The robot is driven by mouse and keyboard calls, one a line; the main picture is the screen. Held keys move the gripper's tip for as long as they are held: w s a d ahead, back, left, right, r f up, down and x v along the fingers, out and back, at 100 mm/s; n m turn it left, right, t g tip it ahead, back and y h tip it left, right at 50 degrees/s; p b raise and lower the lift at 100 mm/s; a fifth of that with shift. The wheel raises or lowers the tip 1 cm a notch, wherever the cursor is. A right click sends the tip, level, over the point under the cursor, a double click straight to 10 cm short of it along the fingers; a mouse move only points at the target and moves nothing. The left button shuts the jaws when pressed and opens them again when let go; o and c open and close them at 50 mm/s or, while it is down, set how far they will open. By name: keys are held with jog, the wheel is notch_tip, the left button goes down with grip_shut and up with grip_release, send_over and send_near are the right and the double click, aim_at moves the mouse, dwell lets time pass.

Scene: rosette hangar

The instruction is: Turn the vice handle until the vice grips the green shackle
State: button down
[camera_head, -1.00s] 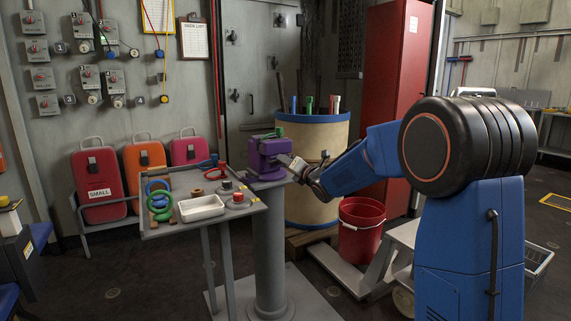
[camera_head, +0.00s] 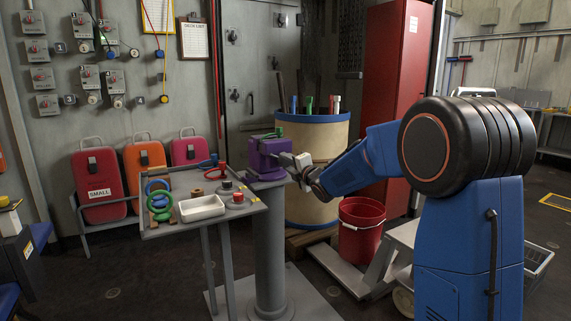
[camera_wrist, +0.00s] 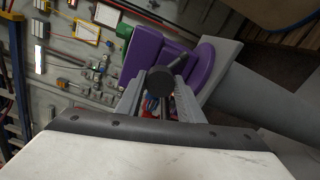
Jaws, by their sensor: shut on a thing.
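The purple vice (camera_head: 266,158) stands on a grey pedestal beside the small table, and it also shows in the wrist view (camera_wrist: 150,58). The green shackle (camera_head: 275,133) sits at the top of the vice; a green part (camera_wrist: 124,32) shows at the vice's edge in the wrist view. The dark vice handle (camera_wrist: 160,82), with a round knob, lies between my gripper's fingers. My gripper (camera_head: 297,164) is at the right side of the vice, shut on the handle. Whether the jaws touch the shackle is too small to tell.
The table (camera_head: 247,207) holds a white tray (camera_head: 201,208), green and blue rings and red-topped pieces. A large barrel (camera_head: 318,190) stands behind my gripper. A red bucket (camera_head: 361,228) is below my arm. Cases line the wall at left.

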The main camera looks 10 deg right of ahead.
jog(key=m, duration=0.8)
jog(key=shift+w+m, duration=0.1)
jog(key=shift+m, duration=0.3)
jog(key=m, duration=0.3)
jog(key=shift+m, duration=0.3)
jog(key=shift+m, duration=0.5)
jog(key=m, duration=0.9)
jog(key=shift+w+a+m, duration=0.1)
jog(key=shift+m, duration=0.2)
jog(key=m, duration=0.4)
